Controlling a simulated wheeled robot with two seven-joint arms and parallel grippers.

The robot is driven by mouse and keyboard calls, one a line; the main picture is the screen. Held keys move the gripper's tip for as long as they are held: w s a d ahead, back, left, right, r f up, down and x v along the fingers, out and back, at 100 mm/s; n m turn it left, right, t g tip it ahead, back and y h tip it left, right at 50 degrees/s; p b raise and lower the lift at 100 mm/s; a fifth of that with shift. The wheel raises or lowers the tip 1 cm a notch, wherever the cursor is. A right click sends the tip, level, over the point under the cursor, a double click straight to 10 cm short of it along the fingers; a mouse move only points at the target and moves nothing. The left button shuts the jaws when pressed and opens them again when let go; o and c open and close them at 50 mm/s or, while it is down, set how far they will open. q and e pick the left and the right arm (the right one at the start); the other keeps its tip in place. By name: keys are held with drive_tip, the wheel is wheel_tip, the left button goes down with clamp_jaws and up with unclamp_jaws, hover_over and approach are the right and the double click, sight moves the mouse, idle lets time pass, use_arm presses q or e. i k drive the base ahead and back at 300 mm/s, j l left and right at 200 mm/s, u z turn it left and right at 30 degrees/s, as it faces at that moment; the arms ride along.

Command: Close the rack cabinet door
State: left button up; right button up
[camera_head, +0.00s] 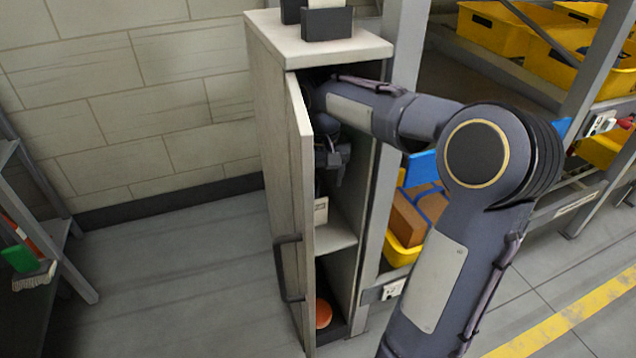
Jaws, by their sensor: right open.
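The rack cabinet (265,120) is a tall, narrow, pale cabinet against the rack in the middle of the view. Its door (299,200) stands open, swung toward the left, with a dark bar handle (287,268) on its outer face. My right arm comes in from the lower right and bends into the upper part of the cabinet opening. My right gripper (332,178) is inside the opening, behind the door's edge, open and pointing down. Whether it touches the door or the shelf cannot be told. My left gripper is not in view.
Inside the cabinet are a small pale box (321,211) on a shelf and an orange round object (323,313) at the bottom. Yellow bins (497,28) fill the rack on the right. A shelf with a brush (34,275) stands far left. Floor left of the door is clear.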

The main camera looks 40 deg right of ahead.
sight(301, 133)
drive_tip(key=k+j, duration=0.25)
drive_tip(key=k, duration=0.25)
drive_tip(key=k+j, duration=0.2)
drive_tip(key=k, duration=0.25)
